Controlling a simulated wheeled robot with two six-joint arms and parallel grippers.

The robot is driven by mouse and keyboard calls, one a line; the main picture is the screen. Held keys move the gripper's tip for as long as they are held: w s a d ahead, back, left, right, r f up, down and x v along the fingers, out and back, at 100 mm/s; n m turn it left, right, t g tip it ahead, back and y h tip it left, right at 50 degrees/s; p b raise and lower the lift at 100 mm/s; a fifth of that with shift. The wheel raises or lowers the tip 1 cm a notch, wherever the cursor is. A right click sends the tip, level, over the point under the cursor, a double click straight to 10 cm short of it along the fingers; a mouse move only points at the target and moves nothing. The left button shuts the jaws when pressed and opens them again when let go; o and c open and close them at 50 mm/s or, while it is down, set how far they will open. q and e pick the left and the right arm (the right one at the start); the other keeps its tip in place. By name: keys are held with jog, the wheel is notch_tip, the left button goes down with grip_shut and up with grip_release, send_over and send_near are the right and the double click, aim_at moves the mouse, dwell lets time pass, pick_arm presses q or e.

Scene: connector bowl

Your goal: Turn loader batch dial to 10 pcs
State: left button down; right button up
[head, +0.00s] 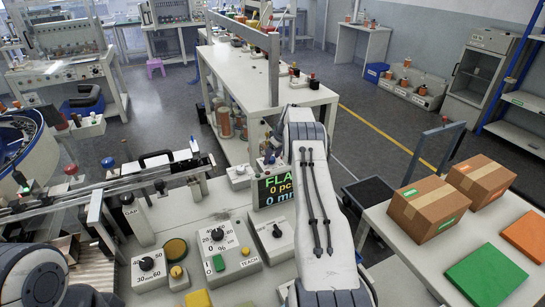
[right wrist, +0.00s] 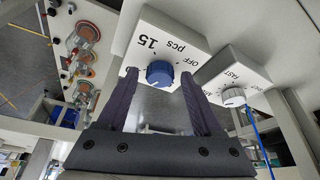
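The batch dial is a blue knob (right wrist: 159,73) on a white box (right wrist: 172,35) in the right wrist view. The printed marks "15", "pcs" and "OFF" show upside down around it. No "10" mark is visible, and I cannot tell surely where the knob points. My right gripper (right wrist: 160,82) is open, with its fingertips on either side of the blue knob and a gap at each side. In the head view my right arm hides the gripper and the dial. My left gripper is out of view; only part of my left arm shows at the lower left.
A second white box with a grey knob (right wrist: 233,96), marked "FAST", stands close beside the gripper. In the head view, control boxes with black knobs (head: 217,235) and a display (head: 277,189) stand on the bench. Cartons (head: 428,208) lie on a table at right.

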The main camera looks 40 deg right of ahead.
grip_shut()
jog(key=shift+a+m+h+b, duration=0.15)
jog(key=shift+m+h+b, duration=0.2)
jog(key=shift+m, duration=0.55)
jog(key=shift+m+h, duration=0.55)
jog(key=shift+m, duration=0.85)
jog(key=shift+o, duration=1.2)
grip_release()
